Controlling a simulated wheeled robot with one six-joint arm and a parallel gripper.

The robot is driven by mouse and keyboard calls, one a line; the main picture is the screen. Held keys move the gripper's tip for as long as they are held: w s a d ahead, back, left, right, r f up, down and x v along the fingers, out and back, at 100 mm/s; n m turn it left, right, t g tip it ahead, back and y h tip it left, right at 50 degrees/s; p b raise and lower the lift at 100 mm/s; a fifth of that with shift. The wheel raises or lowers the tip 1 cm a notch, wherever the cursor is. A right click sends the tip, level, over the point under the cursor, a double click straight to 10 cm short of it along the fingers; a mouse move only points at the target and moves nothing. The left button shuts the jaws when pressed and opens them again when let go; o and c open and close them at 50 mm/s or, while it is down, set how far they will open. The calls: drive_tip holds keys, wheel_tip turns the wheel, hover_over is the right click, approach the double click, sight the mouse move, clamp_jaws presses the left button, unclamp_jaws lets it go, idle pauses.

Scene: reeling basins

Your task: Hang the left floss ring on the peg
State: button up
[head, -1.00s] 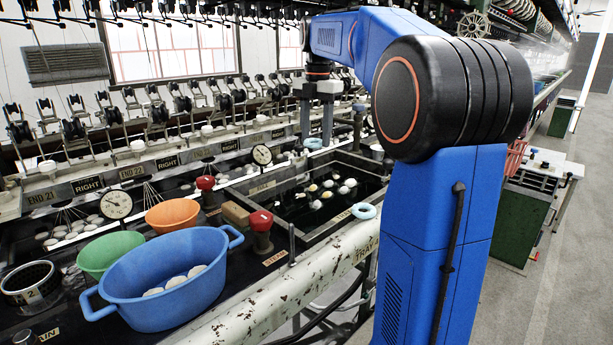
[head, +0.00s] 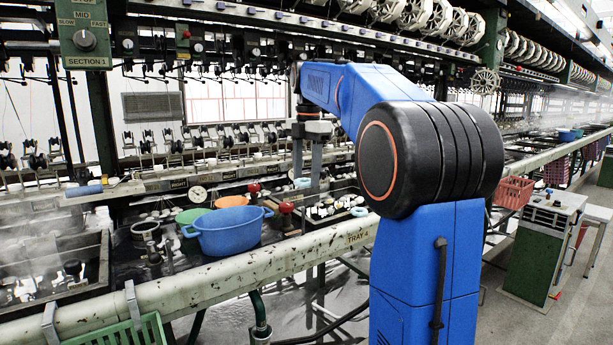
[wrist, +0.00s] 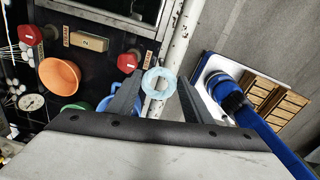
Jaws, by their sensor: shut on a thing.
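My gripper (head: 307,182) is shut on a pale blue floss ring (head: 302,183), which hangs in the air between the fingertips. In the wrist view the ring (wrist: 149,83) sits between the two fingers, and the white pipe shows behind it. A second pale blue ring (head: 359,211) lies at the basin's front edge, to the right of and lower than my gripper in the head view. I cannot clearly pick out the peg.
A blue tub (head: 228,232), a green bowl (head: 190,215) and an orange bowl (head: 232,201) stand left of my gripper. Red knobs (head: 286,207) rise near the basin. A chipped white pipe (head: 335,241) runs along the bench front.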

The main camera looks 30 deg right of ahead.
drive_tip(key=shift+s+a+f, duration=0.1)
drive_tip(key=shift+f, duration=1.1)
drive_tip(key=shift+a+f, duration=0.1)
drive_tip(key=shift+f, duration=1.1)
drive_tip(key=shift+f, duration=0.15)
drive_tip(key=shift+f, duration=2.05)
drive_tip(key=o, duration=0.8)
